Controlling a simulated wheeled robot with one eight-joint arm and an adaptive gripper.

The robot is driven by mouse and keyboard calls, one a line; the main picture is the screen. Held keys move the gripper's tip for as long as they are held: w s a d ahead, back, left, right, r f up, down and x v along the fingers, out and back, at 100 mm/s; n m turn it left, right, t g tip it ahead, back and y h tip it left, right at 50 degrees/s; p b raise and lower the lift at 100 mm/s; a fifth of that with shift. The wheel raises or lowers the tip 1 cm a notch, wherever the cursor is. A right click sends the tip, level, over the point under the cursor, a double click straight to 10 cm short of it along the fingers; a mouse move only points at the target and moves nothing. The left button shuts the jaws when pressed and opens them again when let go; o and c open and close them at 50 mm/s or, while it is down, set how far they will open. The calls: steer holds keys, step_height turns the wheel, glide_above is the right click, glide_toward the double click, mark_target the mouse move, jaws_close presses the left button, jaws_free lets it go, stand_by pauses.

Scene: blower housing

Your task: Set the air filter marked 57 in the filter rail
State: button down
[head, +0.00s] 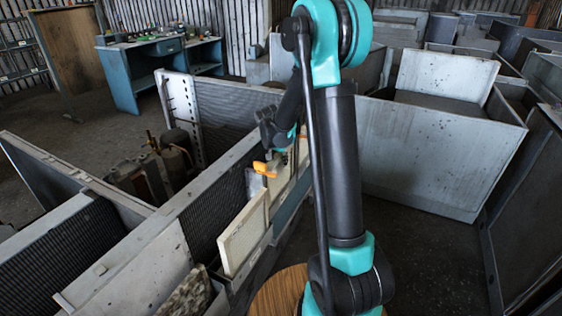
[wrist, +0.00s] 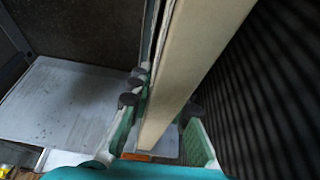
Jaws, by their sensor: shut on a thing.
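My gripper (wrist: 162,135) is shut on a cream, flat-edged panel (wrist: 190,65), which looks like an air filter and runs up between the two green fingers in the wrist view. In the head view my gripper (head: 284,148) is at the far part of the housing, just above a pale panel (head: 280,183). An orange piece (head: 265,168) shows beside it, and orange also shows low in the wrist view. A second cream framed filter (head: 244,234) stands upright nearer in the housing, apart from my gripper. No number is readable. The filter rail cannot be made out clearly.
A grey metal housing wall (head: 165,235) runs along the left of the filters. Dark ribbed mesh (wrist: 270,85) is close to the right of the panel. A large grey bin (head: 432,150) stands at right. A blue workbench (head: 150,65) is far back.

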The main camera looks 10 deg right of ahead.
mark_target(277, 155)
steer(key=shift+f, duration=0.15)
steer(key=c, duration=1.3)
jaws_free()
steer(key=shift+c, duration=0.2)
steer(key=shift+o, duration=0.4)
steer(key=o, duration=0.4)
steer(key=shift+v, duration=4.25)
